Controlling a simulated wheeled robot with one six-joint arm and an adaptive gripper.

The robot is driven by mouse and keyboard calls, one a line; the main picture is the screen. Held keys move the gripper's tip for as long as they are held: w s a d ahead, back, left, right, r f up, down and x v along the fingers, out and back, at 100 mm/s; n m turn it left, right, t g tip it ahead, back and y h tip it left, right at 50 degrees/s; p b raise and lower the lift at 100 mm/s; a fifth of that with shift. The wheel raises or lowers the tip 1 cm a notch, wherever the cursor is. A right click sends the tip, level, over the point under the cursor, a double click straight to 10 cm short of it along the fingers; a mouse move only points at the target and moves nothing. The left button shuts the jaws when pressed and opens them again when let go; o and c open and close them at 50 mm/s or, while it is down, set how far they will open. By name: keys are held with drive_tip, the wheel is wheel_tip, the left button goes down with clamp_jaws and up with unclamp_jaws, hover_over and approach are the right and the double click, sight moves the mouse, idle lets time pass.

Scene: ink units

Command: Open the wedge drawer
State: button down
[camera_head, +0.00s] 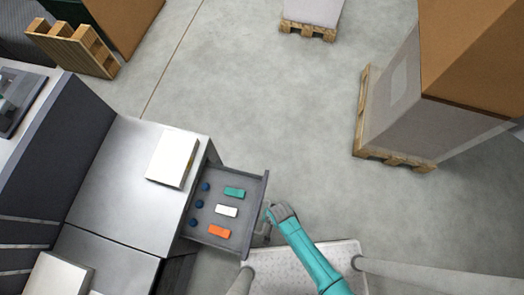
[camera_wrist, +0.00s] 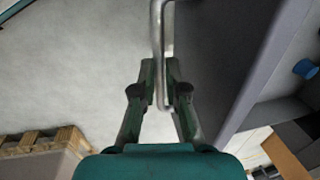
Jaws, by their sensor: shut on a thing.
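The grey drawer (camera_head: 255,210) is pulled out from the side of a light metal cabinet (camera_head: 147,175). Its inside shows a green block (camera_head: 234,193), a white block (camera_head: 226,211), an orange block (camera_head: 219,231) and three small blue round pieces (camera_head: 199,204). My gripper (camera_head: 268,213) is at the drawer's front. In the wrist view my gripper (camera_wrist: 160,78) is shut on the metal bar handle (camera_wrist: 157,22), with a finger on either side. The drawer's dark front (camera_wrist: 205,55) is right of the handle there. The handle is mostly hidden in the head view.
A white box (camera_head: 172,157) lies on the cabinet top near the drawer. A wrapped load on a pallet (camera_head: 398,161) stands at the right. Another pallet (camera_head: 309,31) is at the top. The concrete floor between them is clear.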

drive_tip(key=shift+d, duration=0.1)
drive_tip(key=c, duration=1.2)
unclamp_jaws()
wheel_tip(320, 180, up, 12)
drive_tip(key=d, duration=0.2)
drive_tip(key=shift+s+f, duration=0.15)
drive_tip(key=shift+s, duration=0.2)
